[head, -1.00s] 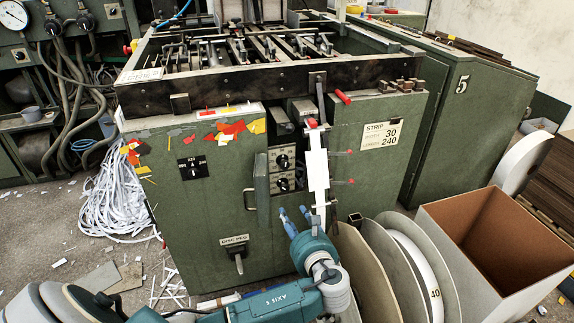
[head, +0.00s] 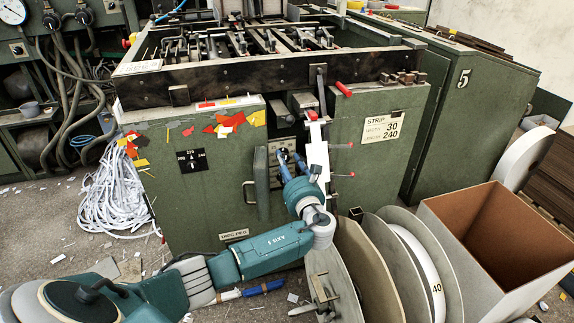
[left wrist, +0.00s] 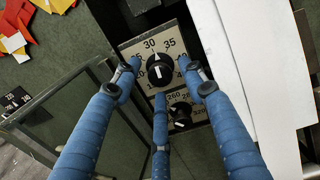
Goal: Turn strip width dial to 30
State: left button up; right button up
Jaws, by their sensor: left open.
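The strip width dial (left wrist: 160,70) is a black round knob with a white pointer line, on a pale plate marked 25, 30, 35 and 40. Its line points up, close to the 30 mark; the exact reading is hard to tell. My left gripper (head: 290,157) is open, its three blue fingers spread around this dial in the left wrist view. Whether they touch it I cannot tell. A second dial (left wrist: 181,112), with 260 and 280 marks, sits below, partly hidden by a finger. The STRIP card (head: 383,129) reads 30 and 240. My right gripper is not in view.
An open panel door (head: 262,183) stands left of the dials; it also shows in the left wrist view (left wrist: 70,115). A white strip (head: 317,155) hangs close on the right. Large discs (head: 372,265) and an open box (head: 480,215) stand at front right.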

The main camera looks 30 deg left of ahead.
pick_arm(q)
jog(key=shift+w+a, duration=0.1)
grip_shut()
jog(key=shift+n, duration=0.8)
grip_release()
jog(key=v, duration=1.2)
